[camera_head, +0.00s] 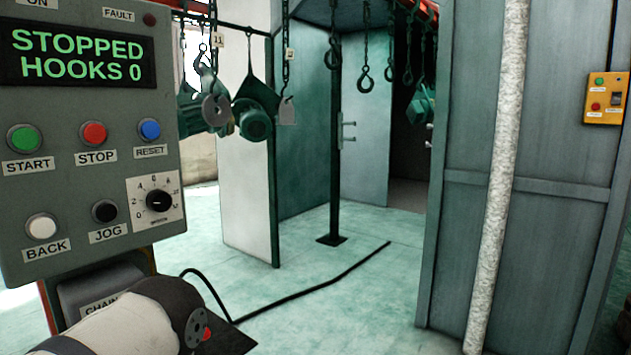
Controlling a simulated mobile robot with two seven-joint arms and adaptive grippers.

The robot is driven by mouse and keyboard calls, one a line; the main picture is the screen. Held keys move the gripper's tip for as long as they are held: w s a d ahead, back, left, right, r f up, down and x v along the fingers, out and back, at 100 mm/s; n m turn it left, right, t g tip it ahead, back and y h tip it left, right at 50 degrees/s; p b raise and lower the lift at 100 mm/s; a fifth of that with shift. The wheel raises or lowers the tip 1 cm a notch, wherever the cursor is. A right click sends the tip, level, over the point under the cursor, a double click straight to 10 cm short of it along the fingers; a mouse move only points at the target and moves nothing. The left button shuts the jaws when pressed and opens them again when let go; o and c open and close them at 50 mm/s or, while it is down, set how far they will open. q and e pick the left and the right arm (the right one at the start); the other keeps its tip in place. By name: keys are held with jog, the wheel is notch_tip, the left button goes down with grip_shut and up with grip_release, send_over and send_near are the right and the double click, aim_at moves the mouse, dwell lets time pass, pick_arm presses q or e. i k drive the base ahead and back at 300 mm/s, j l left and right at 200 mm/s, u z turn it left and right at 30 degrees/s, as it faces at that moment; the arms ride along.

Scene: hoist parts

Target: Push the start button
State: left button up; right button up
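A grey control panel (90,190) fills the left of the view. Its green START button (24,138) is at the left end of the upper button row, with a START label below it. A red STOP button (94,134) and a blue RESET button (149,130) are to its right. The display (80,56) reads STOPPED, HOOKS 0 in green. A white and dark arm link of mine shows at the bottom left, below the panel and apart from the START button in the picture. I see no fingers of either gripper. Nothing covers the START button.
A white BACK button (41,228), black JOG button (105,212) and numbered dial (157,201) sit lower on the panel. Hooks on chains hang behind, some with green hoist parts (255,122). A black cable (310,288) crosses the floor. A yellow button box (606,98) is at right.

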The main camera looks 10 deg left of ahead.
aim_at(22, 139)
jog(key=u, duration=1.6)
